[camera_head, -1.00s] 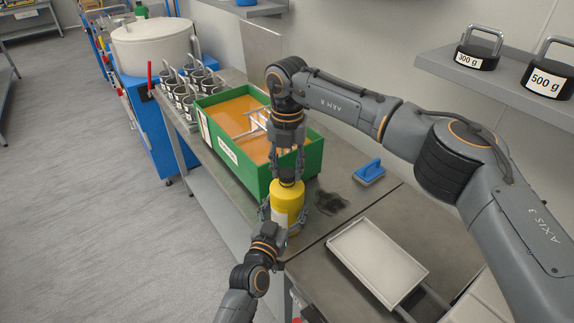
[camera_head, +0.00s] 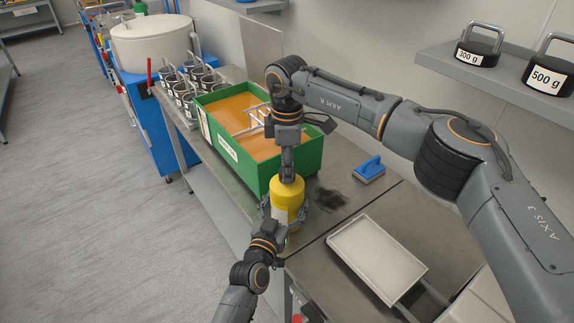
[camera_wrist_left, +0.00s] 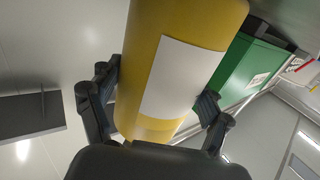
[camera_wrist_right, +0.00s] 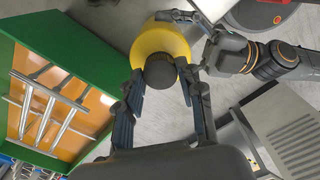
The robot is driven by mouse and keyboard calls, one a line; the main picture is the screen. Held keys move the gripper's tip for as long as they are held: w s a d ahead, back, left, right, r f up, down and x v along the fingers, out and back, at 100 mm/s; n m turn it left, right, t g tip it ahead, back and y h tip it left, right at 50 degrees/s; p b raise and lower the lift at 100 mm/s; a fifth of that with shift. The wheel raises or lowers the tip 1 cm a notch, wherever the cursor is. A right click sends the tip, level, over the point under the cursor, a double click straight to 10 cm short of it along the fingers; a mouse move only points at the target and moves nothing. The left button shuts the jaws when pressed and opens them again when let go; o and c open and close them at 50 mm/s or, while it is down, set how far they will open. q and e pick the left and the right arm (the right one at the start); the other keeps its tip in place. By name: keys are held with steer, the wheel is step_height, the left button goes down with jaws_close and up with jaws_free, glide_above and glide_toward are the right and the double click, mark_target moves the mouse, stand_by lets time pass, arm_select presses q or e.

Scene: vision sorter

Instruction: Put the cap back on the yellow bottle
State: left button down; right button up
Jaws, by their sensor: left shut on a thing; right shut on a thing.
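The yellow bottle (camera_head: 287,190) stands upright at the near side of the bench, in front of the green crate. My left gripper (camera_head: 283,209) is shut around its body; in the left wrist view the fingers (camera_wrist_left: 157,92) flank the bottle (camera_wrist_left: 150,60) and its blank white label (camera_wrist_left: 182,78). My right gripper (camera_head: 288,172) points straight down over the bottle's top. In the right wrist view its fingers (camera_wrist_right: 162,82) hold the dark cap (camera_wrist_right: 160,70), which lies over the bottle's neck. The head view hides the cap behind the fingers, and the seating of the cap cannot be told.
The green crate (camera_head: 262,178) with orange contents and a metal rack stands close behind the bottle. A white tray (camera_head: 377,258) lies to the right. A blue-handled brush (camera_head: 369,168) and a dark stain lie on the bench. Weights stand on the shelf (camera_head: 500,75).

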steer(key=m, duration=0.7)
steer(key=o, duration=0.8)
steer(key=shift+r, duration=2.25)
steer(key=shift+c, duration=0.3)
